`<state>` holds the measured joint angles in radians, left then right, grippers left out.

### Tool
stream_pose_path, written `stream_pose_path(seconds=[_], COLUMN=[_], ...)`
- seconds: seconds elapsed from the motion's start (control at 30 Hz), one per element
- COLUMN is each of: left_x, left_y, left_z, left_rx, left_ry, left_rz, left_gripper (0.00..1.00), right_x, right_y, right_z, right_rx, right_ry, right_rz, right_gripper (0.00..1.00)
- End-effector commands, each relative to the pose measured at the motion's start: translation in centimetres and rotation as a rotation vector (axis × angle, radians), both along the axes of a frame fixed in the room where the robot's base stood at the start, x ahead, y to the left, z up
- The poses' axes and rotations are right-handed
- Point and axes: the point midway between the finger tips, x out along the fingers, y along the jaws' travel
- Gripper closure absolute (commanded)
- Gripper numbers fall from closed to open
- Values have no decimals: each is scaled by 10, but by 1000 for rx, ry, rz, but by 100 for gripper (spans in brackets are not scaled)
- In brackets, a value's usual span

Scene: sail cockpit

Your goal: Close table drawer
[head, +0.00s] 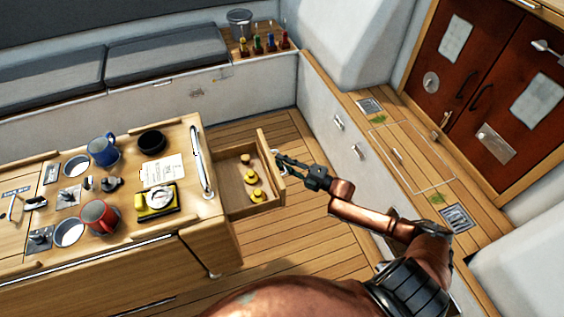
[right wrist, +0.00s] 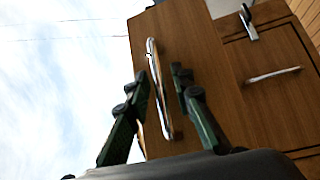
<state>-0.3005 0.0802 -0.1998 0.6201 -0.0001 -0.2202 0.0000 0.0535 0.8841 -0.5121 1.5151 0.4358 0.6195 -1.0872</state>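The table drawer (head: 237,205) stands open at the right end of the wooden table (head: 222,232) in the head view, with several small yellow-based pieces inside. My right gripper (head: 281,161) is at the outer side of the drawer front. In the right wrist view, the drawer front (right wrist: 200,35) carries a long metal handle (right wrist: 158,90). The two fingers of my right gripper (right wrist: 157,82) are apart, one on each side of the handle in the picture. I cannot tell whether they touch it. My left gripper is not in view.
Mugs, including a blue one (head: 102,150) and a red one (head: 98,216), bowls and a notepad (head: 162,171) are on the tabletop. A bench with grey cushions (head: 165,55) runs behind. Wooden floor (head: 285,235) is clear around the drawer. A white locker wall (head: 335,135) stands to the right.

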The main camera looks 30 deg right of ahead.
Motion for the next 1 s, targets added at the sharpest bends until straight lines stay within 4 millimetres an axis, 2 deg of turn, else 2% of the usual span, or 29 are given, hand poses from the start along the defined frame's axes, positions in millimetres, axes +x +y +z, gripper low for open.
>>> stream_pose_path(seconds=[0.3, 0.87, 1.0], left_x=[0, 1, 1], left_y=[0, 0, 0], left_z=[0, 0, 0], left_rx=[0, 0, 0], left_ry=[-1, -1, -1], left_rz=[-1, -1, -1], left_gripper=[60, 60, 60], right_x=[0, 0, 3], right_y=[0, 0, 8], right_z=[0, -1, 0], right_rx=[0, 1, 3], right_ry=[0, 1, 0], right_rz=[0, 0, 6], right_gripper=[100, 100, 100])
